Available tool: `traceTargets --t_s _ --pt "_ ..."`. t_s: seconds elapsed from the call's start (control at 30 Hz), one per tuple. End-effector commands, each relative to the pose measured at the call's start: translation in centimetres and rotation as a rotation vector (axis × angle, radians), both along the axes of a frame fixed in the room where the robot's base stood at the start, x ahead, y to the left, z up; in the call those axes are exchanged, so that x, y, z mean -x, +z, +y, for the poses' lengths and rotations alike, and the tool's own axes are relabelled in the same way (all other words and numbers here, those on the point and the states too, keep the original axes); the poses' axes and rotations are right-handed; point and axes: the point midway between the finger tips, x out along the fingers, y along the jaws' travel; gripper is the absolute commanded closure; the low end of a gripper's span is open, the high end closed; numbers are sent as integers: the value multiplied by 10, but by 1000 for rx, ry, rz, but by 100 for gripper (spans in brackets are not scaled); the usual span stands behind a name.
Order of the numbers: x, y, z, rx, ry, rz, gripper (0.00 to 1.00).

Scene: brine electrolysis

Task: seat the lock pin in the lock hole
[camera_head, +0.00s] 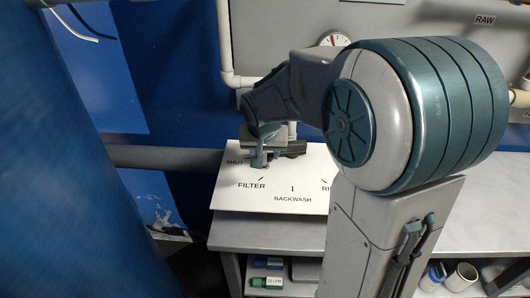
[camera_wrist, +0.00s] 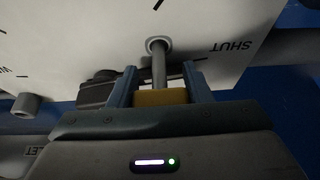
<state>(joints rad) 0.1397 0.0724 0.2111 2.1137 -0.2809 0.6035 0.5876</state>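My gripper (camera_wrist: 160,70) is shut on the yellow grip (camera_wrist: 160,97) of the lock pin (camera_wrist: 158,66). In the wrist view the pin's grey metal shaft points at the ringed lock hole (camera_wrist: 158,43) in the white plate, close to the SHUT mark. The shaft's end meets or overlaps the ring; I cannot tell how deep it goes. In the head view my gripper (camera_head: 260,158) is low over the white plate (camera_head: 235,202), between SHUT and FILTER. The pin and hole are too small or hidden there.
A dark handle-like part (camera_wrist: 97,90) lies just beside my gripper, and it also shows in the head view (camera_head: 293,148). A grey round stub (camera_wrist: 26,104) stands at the wrist view's left. Pipes (camera_head: 226,45) run behind the plate. Grey bench top (camera_head: 265,232) lies in front.

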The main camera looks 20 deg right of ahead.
Motion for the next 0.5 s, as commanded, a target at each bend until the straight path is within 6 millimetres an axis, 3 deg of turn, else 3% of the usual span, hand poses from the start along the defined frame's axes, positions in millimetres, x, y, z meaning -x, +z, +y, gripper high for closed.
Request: traceTargets --t_s 0.03,0.07,0.5 --pt "1 -3 1 -1 1 7 37" --pt "1 -3 1 -1 1 7 31" --pt "2 -5 5 -4 10 10 31"
